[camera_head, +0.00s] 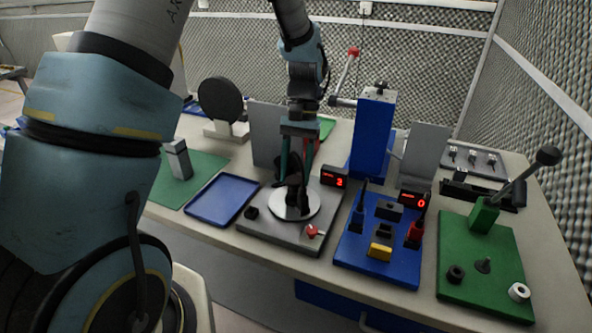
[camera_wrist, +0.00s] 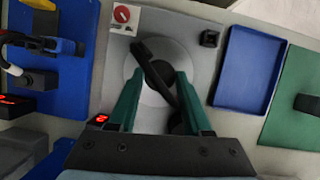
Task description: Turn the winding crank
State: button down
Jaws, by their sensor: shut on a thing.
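The winding crank (camera_wrist: 159,72) is a black bar with a round hub, on a pale round disc (camera_head: 309,212) set in a grey base plate (camera_head: 272,234). In the wrist view the bar slants from upper left to lower right across the disc. My gripper (camera_wrist: 157,77) has one green finger on each side of the crank and is shut on it. In the head view my gripper (camera_head: 297,172) points down over the disc, and the fingers partly hide the crank. A small display (camera_head: 334,177) on the base plate reads 3.
A red knob (camera_head: 312,231) sits on the plate's front corner. A blue tray (camera_head: 222,199) lies left. To the right are a blue panel (camera_head: 352,252) with plugs and a green board (camera_head: 470,285) with a lever (camera_head: 520,180). A blue post (camera_head: 372,135) stands behind.

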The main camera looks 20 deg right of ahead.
jog(key=shift+a+n+g+h, duration=0.15)
jog(key=shift+n+h, duration=0.3)
jog(key=shift+n, duration=0.8)
jog(key=shift+a+n+g+h, duration=0.1)
jog(key=shift+n+g+h, duration=0.25)
jog(key=shift+n, duration=0.9)
jog(key=shift+n+h+p, duration=0.35)
jog(key=shift+n+h, duration=0.45)
jog(key=shift+n, duration=0.8)
jog(key=shift+a+n+h, duration=0.2)
jog(key=shift+n+h, duration=0.5)
jog(key=shift+n, duration=1.2)
jog(key=shift+s+a+n+t+h, duration=0.1)
jog(key=shift+n+t+h, duration=0.5)
jog(key=shift+n, duration=1.3)
jog(key=shift+s+a+n+t+h+b, duration=0.1)
jog(key=shift+n+t+h+b, duration=0.4)
jog(key=shift+n, duration=1.7)
jog(key=shift+s+n+t+h+b, duration=0.15)
jog(key=shift+n+t, duration=0.35)
jog(key=shift+n, duration=0.55)
jog(key=shift+n+t+h+b, duration=0.2)
jog(key=shift+n+t, duration=0.3)
jog(key=shift+n, duration=0.55)
jog(key=shift+s+n+t+b, duration=0.15)
jog(key=shift+n+t+b, duration=0.5)
jog(key=shift+n, duration=1.25)
jog(key=shift+n+t, duration=0.55)
jog(key=shift+n, duration=0.75)
jog(key=shift+n, duration=0.5)
